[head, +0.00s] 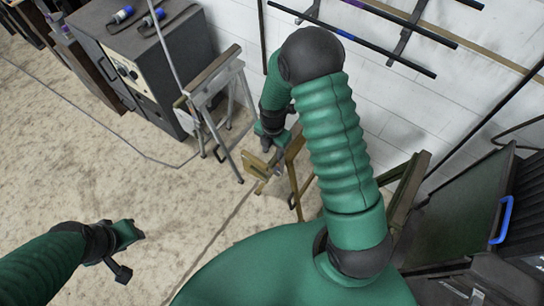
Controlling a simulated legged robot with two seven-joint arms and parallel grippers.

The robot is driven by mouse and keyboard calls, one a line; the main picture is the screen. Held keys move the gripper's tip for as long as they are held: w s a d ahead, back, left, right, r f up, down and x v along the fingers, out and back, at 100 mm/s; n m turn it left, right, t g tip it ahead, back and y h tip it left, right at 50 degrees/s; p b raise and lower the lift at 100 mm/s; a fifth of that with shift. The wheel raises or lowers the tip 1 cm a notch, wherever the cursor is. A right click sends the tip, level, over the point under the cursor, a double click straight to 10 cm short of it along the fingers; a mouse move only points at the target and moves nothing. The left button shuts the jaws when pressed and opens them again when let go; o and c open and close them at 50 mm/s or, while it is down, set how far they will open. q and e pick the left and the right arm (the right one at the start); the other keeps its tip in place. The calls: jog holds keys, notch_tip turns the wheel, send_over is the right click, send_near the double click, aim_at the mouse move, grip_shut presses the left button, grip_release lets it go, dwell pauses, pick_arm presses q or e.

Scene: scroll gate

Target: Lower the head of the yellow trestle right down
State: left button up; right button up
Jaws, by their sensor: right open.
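The yellow trestle (296,185) stands on the floor near the picture's middle, partly hidden behind my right arm. A yellowish frame piece (258,165) shows just left of it, and I cannot tell clearly how the two join. My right gripper (266,141) points down just above this piece. It is open, and I cannot tell whether it touches anything. My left gripper (138,234) is at the lower left over bare floor, far from the trestle. Its fingers are too small to read.
A grey-legged trestle with a wooden top (212,75) stands behind and left, beside a grey machine cabinet (148,62). A dark green panel with a blue handle (503,220) is at the right. Racks hang on the white wall (400,110). The floor at left is clear apart from a thin cable.

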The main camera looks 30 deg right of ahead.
aim_at(275, 159)
jog(key=f, duration=0.4)
jog(key=d+f, duration=0.1)
jog(key=f, duration=0.2)
jog(key=shift+s+p, duration=0.15)
jog(key=shift+p, duration=0.15)
jog(key=shift+a, duration=0.3)
jog(key=shift+c, duration=1.6)
jog(key=shift+d, duration=0.15)
grip_shut()
jog(key=shift+w+r, duration=0.15)
jog(key=shift+w, duration=0.1)
